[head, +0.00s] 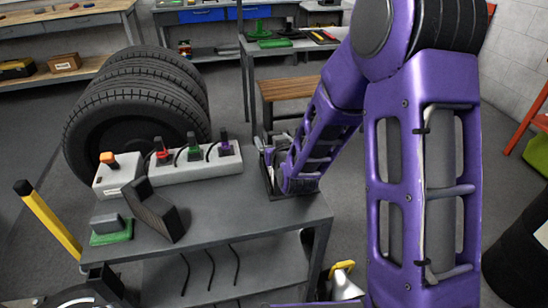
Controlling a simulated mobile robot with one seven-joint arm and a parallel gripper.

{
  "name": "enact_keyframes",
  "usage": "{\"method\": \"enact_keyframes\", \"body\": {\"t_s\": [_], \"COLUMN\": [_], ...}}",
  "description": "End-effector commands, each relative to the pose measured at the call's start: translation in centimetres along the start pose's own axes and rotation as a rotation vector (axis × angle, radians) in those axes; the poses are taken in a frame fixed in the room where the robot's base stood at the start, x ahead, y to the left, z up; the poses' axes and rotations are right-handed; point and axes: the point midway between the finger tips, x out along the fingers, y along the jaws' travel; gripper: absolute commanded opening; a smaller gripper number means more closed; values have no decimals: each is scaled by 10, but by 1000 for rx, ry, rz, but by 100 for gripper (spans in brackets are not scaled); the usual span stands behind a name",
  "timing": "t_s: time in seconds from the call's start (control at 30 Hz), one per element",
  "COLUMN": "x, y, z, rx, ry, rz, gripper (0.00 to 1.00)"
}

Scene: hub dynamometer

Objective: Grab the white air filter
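I cannot make out a white air filter for certain in the head view. My purple arm comes down from the upper right, and its far end reaches the right back corner of the grey workbench (250,222). A dark tray-like item with small pale parts (268,160) is there, partly covered by the arm. My gripper's fingers cannot be told apart from the arm and this item, so whether it holds anything is unclear.
On the bench are a white box with an orange switch (118,180), a white strip with red, green and purple plugs (190,165), a tilted black block (155,210) and a green-based grey part (110,230). Tyres (95,135) stand behind; a yellow post (48,222) rises left.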

Motion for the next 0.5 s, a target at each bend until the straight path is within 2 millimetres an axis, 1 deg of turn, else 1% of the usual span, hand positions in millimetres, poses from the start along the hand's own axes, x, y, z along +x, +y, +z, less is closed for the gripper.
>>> {"method": "enact_keyframes", "body": {"t_s": [0.13, 0.27, 0.3, 0.37, 0.4, 0.47, 0.5], "x": [0, 0, 0, 0, 0, 0, 0], "y": [0, 0, 0, 0, 0, 0, 0], "z": [0, 0, 0, 0, 0, 0, 0], "rx": [0, 0, 0, 0, 0, 0, 0], "ry": [0, 0, 0, 0, 0, 0, 0], "rz": [0, 0, 0, 0, 0, 0, 0], "gripper": [85, 62, 54, 44, 36, 26, 18]}}
